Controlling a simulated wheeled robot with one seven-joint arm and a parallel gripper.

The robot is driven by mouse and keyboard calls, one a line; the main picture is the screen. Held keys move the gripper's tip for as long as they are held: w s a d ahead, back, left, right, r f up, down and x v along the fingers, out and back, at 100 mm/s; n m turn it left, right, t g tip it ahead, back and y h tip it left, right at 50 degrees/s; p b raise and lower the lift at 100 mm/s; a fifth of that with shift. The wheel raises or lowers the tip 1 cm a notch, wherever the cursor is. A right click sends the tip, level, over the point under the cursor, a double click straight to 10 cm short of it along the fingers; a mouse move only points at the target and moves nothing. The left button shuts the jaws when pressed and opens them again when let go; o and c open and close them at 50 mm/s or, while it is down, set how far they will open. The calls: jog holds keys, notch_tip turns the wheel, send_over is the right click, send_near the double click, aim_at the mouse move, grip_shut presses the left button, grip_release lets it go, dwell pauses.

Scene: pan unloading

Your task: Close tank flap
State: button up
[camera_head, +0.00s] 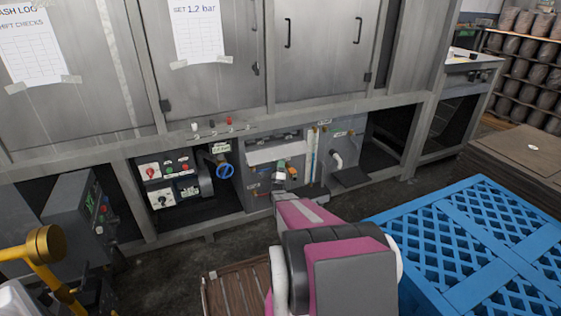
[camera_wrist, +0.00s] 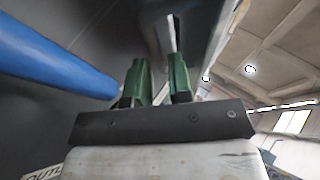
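A pale, wide panel (camera_head: 280,151), which looks like the tank flap, stands out below a dark opening in the middle lower bay of the machine. It looks open. My gripper (camera_head: 281,170) is just below and in front of this panel, small in the head view. In the wrist view its two green fingers (camera_wrist: 158,80) are parted, with a gap between them. A grey surface (camera_wrist: 212,35) lies just beyond the fingertips; whether it is the flap, and whether they touch it, I cannot tell.
A blue pipe (camera_wrist: 55,65) runs close by on the left of the wrist view. A blue valve wheel (camera_head: 225,170) and a switch panel (camera_head: 168,183) are left of the gripper. A blue pallet (camera_head: 470,245) fills the right foreground.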

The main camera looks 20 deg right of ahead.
jog(key=shift+x, duration=0.8)
jog(key=shift+c, duration=0.3)
grip_shut()
jog(key=shift+s+r, duration=0.1)
jog(key=shift+s, duration=0.05)
